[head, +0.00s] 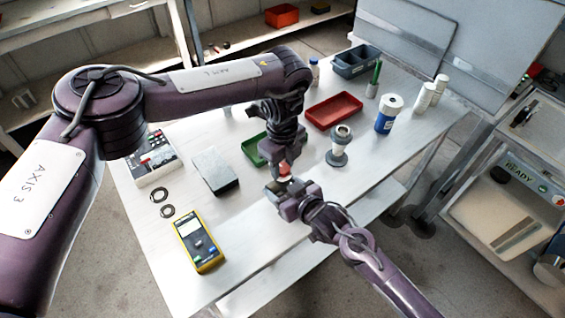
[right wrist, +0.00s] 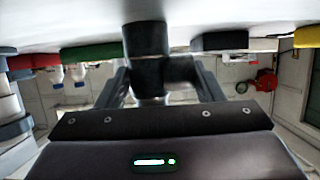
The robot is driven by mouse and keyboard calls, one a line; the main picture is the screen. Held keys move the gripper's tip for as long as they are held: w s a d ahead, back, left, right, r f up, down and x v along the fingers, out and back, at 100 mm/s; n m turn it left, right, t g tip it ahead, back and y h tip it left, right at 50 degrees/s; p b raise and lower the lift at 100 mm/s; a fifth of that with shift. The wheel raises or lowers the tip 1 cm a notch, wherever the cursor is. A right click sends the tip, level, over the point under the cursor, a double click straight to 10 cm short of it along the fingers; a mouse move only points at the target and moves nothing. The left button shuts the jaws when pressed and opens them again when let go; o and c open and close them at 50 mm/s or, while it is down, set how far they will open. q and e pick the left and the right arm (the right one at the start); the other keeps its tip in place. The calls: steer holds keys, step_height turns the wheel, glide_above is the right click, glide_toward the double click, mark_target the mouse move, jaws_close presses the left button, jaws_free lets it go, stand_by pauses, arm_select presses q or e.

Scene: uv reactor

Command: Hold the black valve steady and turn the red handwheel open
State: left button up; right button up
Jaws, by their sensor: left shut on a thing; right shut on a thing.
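The black valve (right wrist: 148,45) stands between my right gripper's fingers in the right wrist view, where the picture is upside down with the table at the top. In the head view my right gripper (head: 282,188) comes from the lower right and is shut on the valve, which is mostly hidden there. The red handwheel (head: 284,169) shows as a small red patch just above it. My left gripper (head: 283,160) reaches down from above and is shut on the handwheel, covering most of it. The handwheel cannot be made out in the right wrist view.
A green tray (head: 253,152), a grey box (head: 215,172) and a flanged fitting (head: 338,148) stand close by. A red tray (head: 334,111) and a blue-labelled bottle (head: 387,116) stand further back. The front right is clear.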

mark_target(283, 167)
arm_select(q)
steer(key=o, duration=1)
step_height(283, 167, up, 12)
stand_by(0.4)
arm_select(e)
steer(key=o, duration=1.2)
steer(key=shift+o, duration=0.2)
